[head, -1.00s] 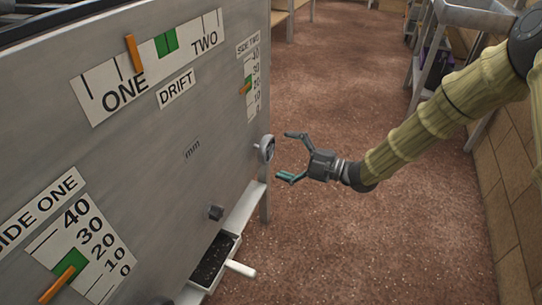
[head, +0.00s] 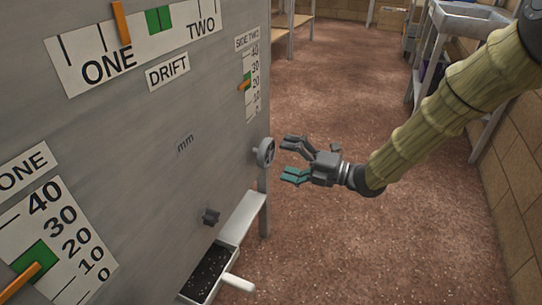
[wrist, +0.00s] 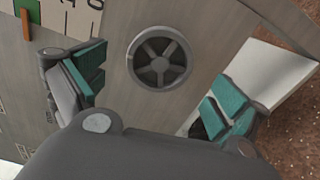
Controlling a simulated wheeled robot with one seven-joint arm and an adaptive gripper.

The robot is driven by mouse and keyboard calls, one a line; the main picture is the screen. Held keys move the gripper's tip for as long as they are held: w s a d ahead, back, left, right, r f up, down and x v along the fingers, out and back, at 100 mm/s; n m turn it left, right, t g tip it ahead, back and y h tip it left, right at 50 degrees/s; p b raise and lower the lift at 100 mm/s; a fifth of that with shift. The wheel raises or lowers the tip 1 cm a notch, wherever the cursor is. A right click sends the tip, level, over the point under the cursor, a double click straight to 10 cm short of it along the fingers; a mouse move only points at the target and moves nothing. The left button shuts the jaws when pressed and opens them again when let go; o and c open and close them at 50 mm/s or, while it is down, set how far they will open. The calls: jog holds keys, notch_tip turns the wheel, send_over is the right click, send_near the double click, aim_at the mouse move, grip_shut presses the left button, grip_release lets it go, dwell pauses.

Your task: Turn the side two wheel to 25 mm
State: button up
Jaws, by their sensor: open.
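The side two wheel (head: 265,152) is a small grey spoked handwheel at the right edge of the metal panel. It shows face-on in the wrist view (wrist: 159,58), between my fingers and beyond them. My gripper (head: 288,160) is open and empty, a short way right of the wheel and apart from it. Its teal finger pads show in the wrist view (wrist: 160,95). The side two scale (head: 250,82) is above the wheel, with an orange pointer (head: 244,86) between 20 and 30, over a green band (head: 248,77).
A drift scale (head: 130,45) and a side one scale (head: 55,240) are on the same panel. A tray of dark material (head: 210,275) with a white handle is below. The floor right of the panel is clear.

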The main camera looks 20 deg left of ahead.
aim_at(270, 154)
jog(key=shift+a, duration=0.15)
jog(key=shift+w+a, duration=0.1)
jog(key=shift+a, duration=1.75)
jog(key=c, duration=1)
jog(key=o, duration=1)
jog(key=shift+d, duration=0.2)
